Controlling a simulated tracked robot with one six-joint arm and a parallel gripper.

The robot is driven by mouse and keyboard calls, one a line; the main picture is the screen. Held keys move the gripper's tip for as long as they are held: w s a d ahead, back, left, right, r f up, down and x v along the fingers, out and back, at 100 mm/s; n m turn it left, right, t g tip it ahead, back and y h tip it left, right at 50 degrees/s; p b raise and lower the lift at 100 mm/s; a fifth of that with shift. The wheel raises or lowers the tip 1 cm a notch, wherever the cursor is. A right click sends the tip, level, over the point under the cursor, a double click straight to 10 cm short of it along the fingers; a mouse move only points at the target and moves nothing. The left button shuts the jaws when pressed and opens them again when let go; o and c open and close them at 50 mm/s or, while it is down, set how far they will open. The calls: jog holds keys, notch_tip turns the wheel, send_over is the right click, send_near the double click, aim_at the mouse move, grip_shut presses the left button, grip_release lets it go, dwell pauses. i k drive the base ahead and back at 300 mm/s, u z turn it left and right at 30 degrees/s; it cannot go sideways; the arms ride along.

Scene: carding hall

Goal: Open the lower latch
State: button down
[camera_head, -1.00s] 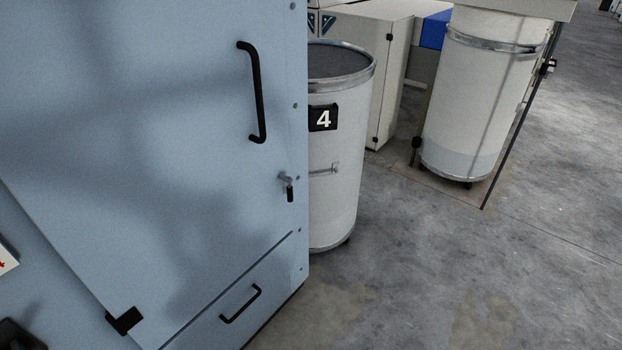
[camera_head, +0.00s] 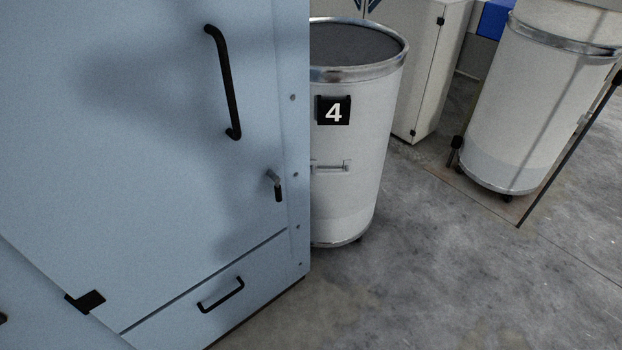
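A small latch (camera_head: 275,186) with a metal pivot and a short black handle sits low on the right side of a light blue door (camera_head: 150,150). Its black handle hangs nearly straight down. A long black bar handle (camera_head: 228,90) is fixed on the same door, above the latch. No second latch shows on the visible part of the door. My gripper is not in view, so its state and its distance from the latch do not show.
A lower panel (camera_head: 180,318) carries a black pull (camera_head: 221,295). A black hinge (camera_head: 86,301) is at lower left. A white drum (camera_head: 358,180) marked 4 stands right beside the cabinet. Another white drum (camera_head: 530,120) stands farther right. Grey floor (camera_head: 430,290) is clear at the front right.

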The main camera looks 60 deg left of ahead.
aim_at(277, 188)
jog(key=i, duration=0.5)
jog(key=u, duration=3.35)
jog(key=i, duration=0.9)
jog(key=z, duration=0.1)
